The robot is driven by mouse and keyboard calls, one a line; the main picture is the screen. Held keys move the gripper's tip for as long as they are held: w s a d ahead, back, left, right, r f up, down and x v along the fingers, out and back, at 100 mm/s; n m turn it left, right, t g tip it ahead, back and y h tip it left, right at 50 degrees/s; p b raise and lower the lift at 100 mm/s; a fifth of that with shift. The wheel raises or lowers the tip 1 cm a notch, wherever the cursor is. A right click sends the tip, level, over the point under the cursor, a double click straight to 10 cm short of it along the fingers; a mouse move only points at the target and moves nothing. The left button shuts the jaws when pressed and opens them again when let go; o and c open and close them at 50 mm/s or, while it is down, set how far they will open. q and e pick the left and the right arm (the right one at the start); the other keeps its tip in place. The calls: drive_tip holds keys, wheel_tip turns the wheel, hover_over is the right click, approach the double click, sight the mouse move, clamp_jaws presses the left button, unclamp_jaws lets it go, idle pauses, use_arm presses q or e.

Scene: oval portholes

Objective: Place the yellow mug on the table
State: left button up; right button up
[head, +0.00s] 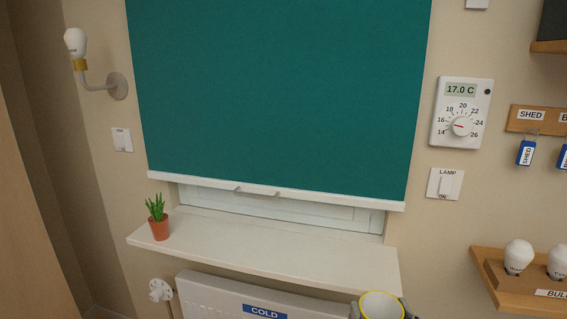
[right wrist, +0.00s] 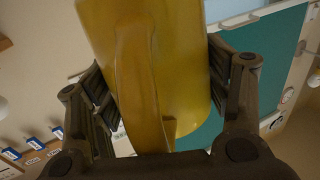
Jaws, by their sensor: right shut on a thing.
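The yellow mug (head: 381,306) shows at the bottom edge of the head view, right of centre, with its yellow rim and pale inside facing up. Its lower part is cut off by the frame. In the right wrist view the yellow mug (right wrist: 185,60) fills the middle, its handle towards the camera. My right gripper (right wrist: 160,95) is shut on the mug, with dark fingers on both sides of its body. Only bits of the fingers show beside the mug in the head view. My left gripper is not in view. No table shows in either view.
A white windowsill (head: 270,248) with a potted plant (head: 158,220) lies behind the mug. Below it is a white radiator (head: 215,293) with a COLD label. A bulb shelf (head: 510,290) juts out at right. A teal blind (head: 285,90) covers most of the window.

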drive_tip(key=s+d+f+h, duration=0.1)
drive_tip(key=s+f, duration=0.5)
drive_tip(key=s, duration=0.5)
drive_tip(key=shift+s, duration=0.4)
